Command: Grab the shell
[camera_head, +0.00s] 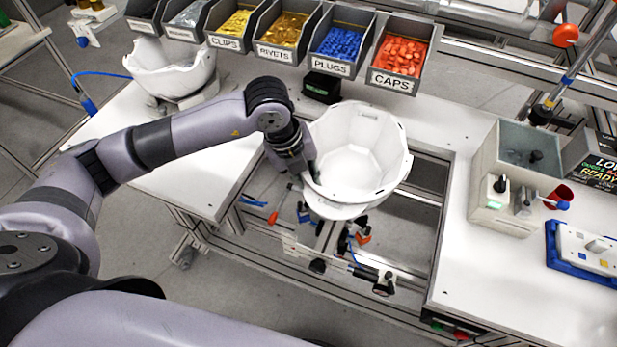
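A white helmet shell (360,150) sits open side up over the gap in the middle of the workbench, above a fixture. My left gripper (308,178) is at its left rim, with the fingers pointing down at the wall. The fingertips are partly hidden, so I cannot tell whether they are closed on the rim. A second white shell (170,70) rests on the bench at the far left, apart from the gripper. My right gripper is not in view; only a part of an arm shows along the bottom edge.
Labelled bins with clips, rivets (283,30), plugs (341,42) and caps (400,55) line the back. A grey box station (515,175) and a blue-framed switch panel (588,250) stand on the right. The left bench surface (195,165) has free room.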

